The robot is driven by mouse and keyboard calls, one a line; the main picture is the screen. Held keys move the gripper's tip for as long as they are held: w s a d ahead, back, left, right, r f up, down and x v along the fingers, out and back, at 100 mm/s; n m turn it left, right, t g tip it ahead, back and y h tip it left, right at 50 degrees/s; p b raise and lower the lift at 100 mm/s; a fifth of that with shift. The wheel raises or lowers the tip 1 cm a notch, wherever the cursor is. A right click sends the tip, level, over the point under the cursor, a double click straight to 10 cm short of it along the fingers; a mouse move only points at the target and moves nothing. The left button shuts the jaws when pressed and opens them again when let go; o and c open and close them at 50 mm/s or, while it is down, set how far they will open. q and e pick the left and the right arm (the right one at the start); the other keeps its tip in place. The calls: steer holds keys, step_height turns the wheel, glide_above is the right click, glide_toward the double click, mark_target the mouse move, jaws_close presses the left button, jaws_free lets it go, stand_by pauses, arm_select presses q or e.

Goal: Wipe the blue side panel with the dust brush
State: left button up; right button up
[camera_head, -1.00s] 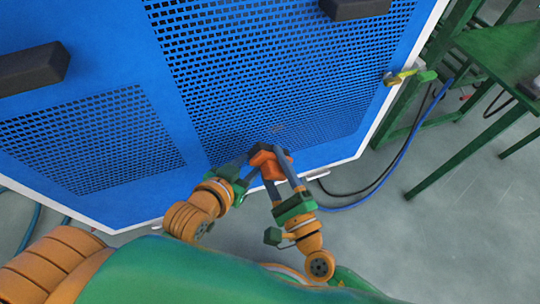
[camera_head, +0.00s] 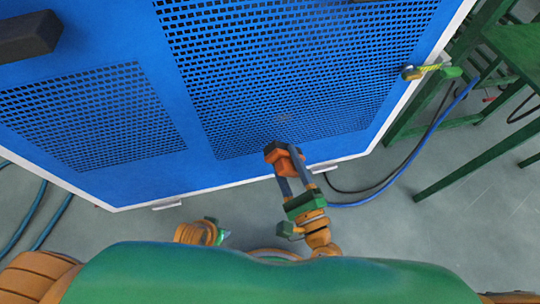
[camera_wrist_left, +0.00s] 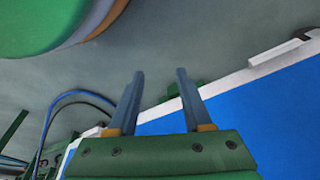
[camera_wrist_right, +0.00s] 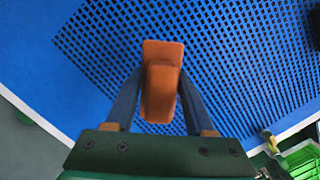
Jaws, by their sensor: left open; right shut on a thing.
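The blue side panel (camera_head: 120,182) with its perforated grilles fills the upper part of the head view. My right gripper (camera_head: 284,160) is shut on the orange dust brush (camera_head: 283,155), near the lower edge of the large grille (camera_head: 300,70). In the right wrist view the brush (camera_wrist_right: 161,85) sits between the two fingers, in front of the grille; I cannot tell whether it touches. A faint greyish mark (camera_head: 283,117) shows on the grille just above the brush. My left gripper (camera_wrist_left: 153,72) is open and empty, low and away from the panel, largely hidden in the head view.
A black handle (camera_head: 28,36) sticks out at the panel's upper left. A small yellow and green fitting (camera_head: 432,72) is at its right edge. A green table (camera_head: 515,45) stands at the right.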

mark_target(272, 120)
steer(key=shift+w, duration=0.15)
steer(key=shift+w+a, duration=0.1)
steer(key=shift+w, duration=0.25)
steer(key=x, duration=0.2)
steer(key=b+x, duration=0.1)
steer(key=x, duration=0.1)
steer(key=shift+w+f, duration=0.25)
steer(key=shift+f, duration=0.05)
arm_select(q)
steer(key=shift+w+r, duration=0.1)
steer(key=shift+r, duration=0.7)
arm_select(e)
steer(key=shift+w, duration=0.35)
arm_select(q)
steer(key=shift+f+b, duration=0.3)
arm_select(e)
steer(key=shift+w+a, duration=0.2)
steer(key=shift+w, duration=0.75)
